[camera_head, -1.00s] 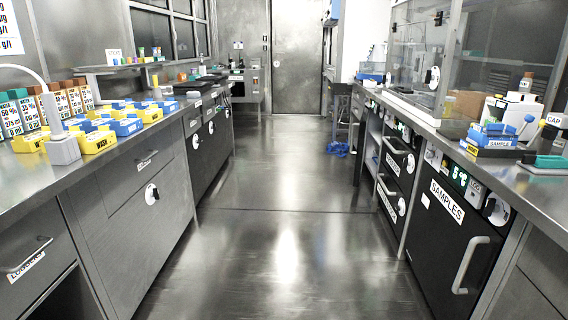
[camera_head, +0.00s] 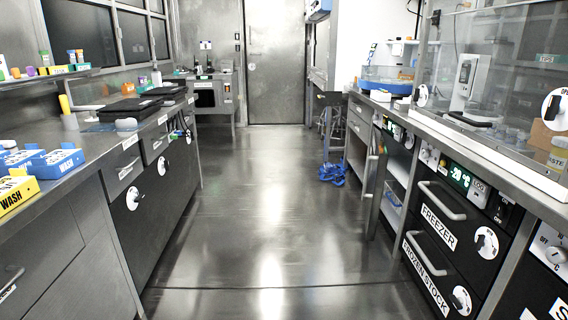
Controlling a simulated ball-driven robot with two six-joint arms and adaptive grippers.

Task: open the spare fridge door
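No label that I can read names the spare fridge. At the lower right corner, part of a black unit front (camera_head: 532,285) shows, with a cut-off white label and a white dial. Left of it stands a black freezer with two closed drawers, the upper labelled FREEZER (camera_head: 440,225) and the lower FROZEN STOCK (camera_head: 425,272). Along the left bench are closed dark fronts (camera_head: 150,222) with white round discs; I cannot tell what they are. Neither of my grippers is in view.
The aisle floor (camera_head: 260,210) is clear ahead to a closed metal door (camera_head: 274,75). Blue and yellow WASH racks (camera_head: 52,163) sit on the left bench.

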